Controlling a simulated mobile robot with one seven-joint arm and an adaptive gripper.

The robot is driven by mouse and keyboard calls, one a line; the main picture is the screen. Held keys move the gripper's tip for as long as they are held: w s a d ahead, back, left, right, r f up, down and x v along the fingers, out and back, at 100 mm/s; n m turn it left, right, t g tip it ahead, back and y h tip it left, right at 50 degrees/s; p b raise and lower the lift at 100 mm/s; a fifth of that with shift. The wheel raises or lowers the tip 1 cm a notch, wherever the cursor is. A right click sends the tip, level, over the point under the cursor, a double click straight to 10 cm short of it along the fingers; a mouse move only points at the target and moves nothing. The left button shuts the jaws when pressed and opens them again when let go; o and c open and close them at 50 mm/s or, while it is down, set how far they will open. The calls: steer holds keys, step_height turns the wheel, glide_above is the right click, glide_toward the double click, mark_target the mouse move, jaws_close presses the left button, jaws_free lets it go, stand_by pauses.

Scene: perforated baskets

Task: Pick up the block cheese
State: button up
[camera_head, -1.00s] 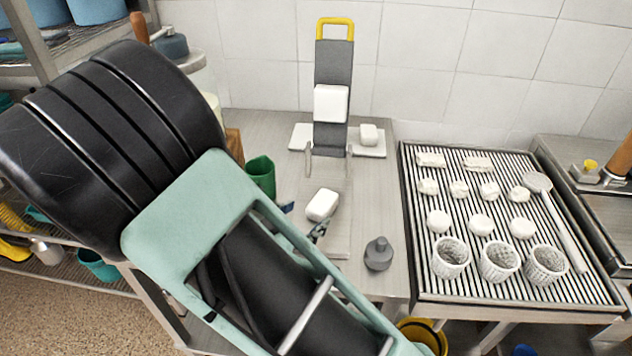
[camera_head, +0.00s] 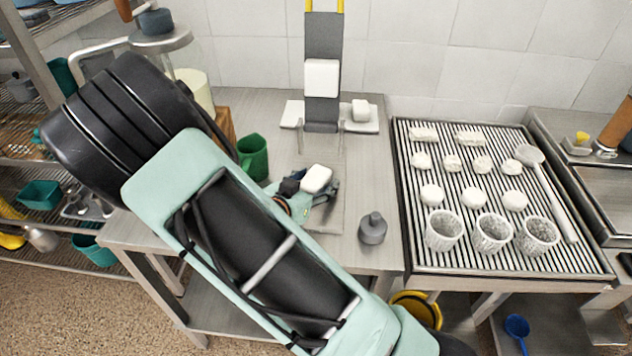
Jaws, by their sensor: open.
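A white block of cheese (camera_head: 316,179) lies on the clear board on the metal table, in the middle of the head view. My gripper (camera_head: 312,198) is right at this block, its dark fingers showing beside and just below it. The fingers are small here and partly hidden by the block and my arm, and I cannot tell whether they touch it. Another white block (camera_head: 322,78) sits on the upright grey slicer panel (camera_head: 322,110). A smaller white block (camera_head: 361,110) rests on the white board (camera_head: 369,125) behind.
A green mug (camera_head: 252,157) stands left of the block, close to my arm. A grey weight-like object (camera_head: 373,229) stands to the right. A ribbed draining tray (camera_head: 408,235) holds several white cheeses, perforated baskets (camera_head: 445,230) and a ladle (camera_head: 548,190).

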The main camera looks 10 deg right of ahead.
steer(key=c, duration=1.4)
steer(key=shift+c, duration=0.6)
steer(key=shift+r, duration=0.15)
